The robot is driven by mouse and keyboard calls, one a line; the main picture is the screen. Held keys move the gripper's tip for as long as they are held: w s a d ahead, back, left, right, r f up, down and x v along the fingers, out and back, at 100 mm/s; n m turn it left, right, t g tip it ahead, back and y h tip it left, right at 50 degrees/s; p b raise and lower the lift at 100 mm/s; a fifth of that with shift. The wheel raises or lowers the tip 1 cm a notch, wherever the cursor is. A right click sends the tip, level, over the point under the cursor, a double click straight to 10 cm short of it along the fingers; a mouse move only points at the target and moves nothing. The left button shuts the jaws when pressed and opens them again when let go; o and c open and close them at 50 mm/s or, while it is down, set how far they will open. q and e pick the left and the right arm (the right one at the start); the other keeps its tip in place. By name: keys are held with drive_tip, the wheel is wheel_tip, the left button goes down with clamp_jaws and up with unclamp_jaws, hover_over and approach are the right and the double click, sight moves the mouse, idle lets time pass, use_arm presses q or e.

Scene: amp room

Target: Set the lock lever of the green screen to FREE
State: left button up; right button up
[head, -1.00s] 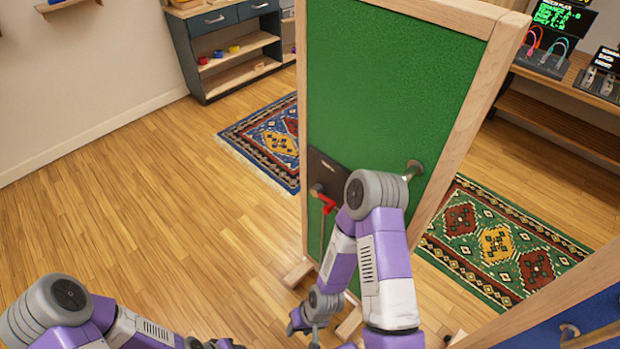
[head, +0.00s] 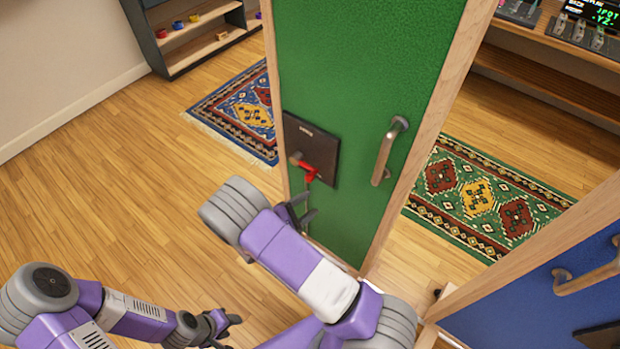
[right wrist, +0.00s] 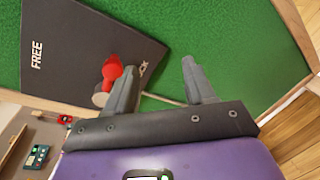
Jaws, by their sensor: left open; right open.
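The green screen (head: 365,70) stands ahead with a dark lock plate (head: 325,150) low on its left side. The lock lever (head: 309,170) has a red grip that points right and a little down from its grey pivot. In the right wrist view the plate (right wrist: 85,45) reads FREE at its left end; a label at its other end is partly hidden. My right gripper (right wrist: 160,85) is open just in front of the plate. The red grip (right wrist: 112,72) is close by its left finger; I cannot tell whether they touch. My left gripper (head: 222,325) is open, low and away from the screen.
A metal handle (head: 388,150) sticks out from the green screen, right of the plate. A blue panel (head: 540,300) with its own handle stands at the lower right. Rugs lie on both sides of the screen. The wood floor (head: 120,190) at left is clear.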

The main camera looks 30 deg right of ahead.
sight(306, 181)
drive_tip(key=w+r, duration=0.1)
drive_tip(key=w+a+r+t, duration=0.1)
drive_tip(key=w+r+t+h, duration=0.1)
drive_tip(key=shift+w+a+r+n, duration=0.1)
drive_tip(key=shift+a+r+n, duration=0.1)
drive_tip(key=shift+a+n, duration=0.15)
drive_tip(key=shift+t, duration=0.3)
drive_tip(key=b+x, duration=0.1)
drive_tip(key=x, duration=0.4)
drive_tip(key=shift+w+d+r, duration=0.15)
drive_tip(key=shift+w+d, duration=0.15)
drive_tip(key=shift+d, duration=0.05)
drive_tip(key=shift+b+x, duration=0.3)
drive_tip(key=shift+x, duration=0.5)
drive_tip(key=shift+c, duration=0.5)
drive_tip(key=shift+s, duration=0.1)
clamp_jaws()
